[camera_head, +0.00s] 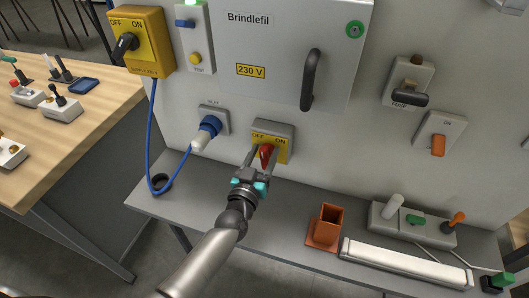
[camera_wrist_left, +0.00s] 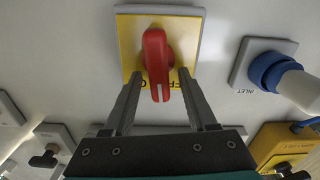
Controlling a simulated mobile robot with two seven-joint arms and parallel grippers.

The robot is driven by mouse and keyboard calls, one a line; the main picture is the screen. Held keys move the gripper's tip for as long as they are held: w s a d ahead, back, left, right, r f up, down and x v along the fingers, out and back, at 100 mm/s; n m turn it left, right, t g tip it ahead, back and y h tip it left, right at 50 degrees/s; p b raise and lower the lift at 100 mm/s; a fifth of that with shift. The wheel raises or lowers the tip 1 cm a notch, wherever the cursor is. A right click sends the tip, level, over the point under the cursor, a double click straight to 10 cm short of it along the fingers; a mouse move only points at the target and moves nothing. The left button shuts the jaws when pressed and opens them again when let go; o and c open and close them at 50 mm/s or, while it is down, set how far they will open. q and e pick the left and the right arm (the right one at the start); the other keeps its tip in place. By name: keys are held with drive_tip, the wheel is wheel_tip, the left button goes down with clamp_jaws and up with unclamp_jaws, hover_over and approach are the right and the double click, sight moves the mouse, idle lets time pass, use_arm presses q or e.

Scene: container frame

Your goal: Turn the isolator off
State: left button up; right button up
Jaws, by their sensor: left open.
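The isolator is a grey box with a yellow face (camera_head: 285,152) marked OFF and ON and a red rotary handle (camera_head: 267,151). It is mounted low on the panel. In the left wrist view the red handle (camera_wrist_left: 156,62) stands nearly straight, its lower end pointing toward the partly hidden lettering. My left gripper (camera_head: 261,155) is at the isolator, open, with one finger on each side of the handle's end. In the left wrist view gaps show between the handle and both fingers (camera_wrist_left: 160,80). My right gripper is not in view.
A blue plug (camera_head: 209,127) with a cable sits left of the isolator. A yellow supply switch (camera_head: 137,42) is at upper left, and a cabinet door handle (camera_head: 311,80) is above. The grey shelf (camera_head: 285,203) holds a brown open holder (camera_head: 325,226) and a white bar (camera_head: 405,264).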

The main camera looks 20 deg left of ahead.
use_arm(q)
drive_tip(key=shift+w, duration=0.35)
clamp_jaws()
idle(0.3)
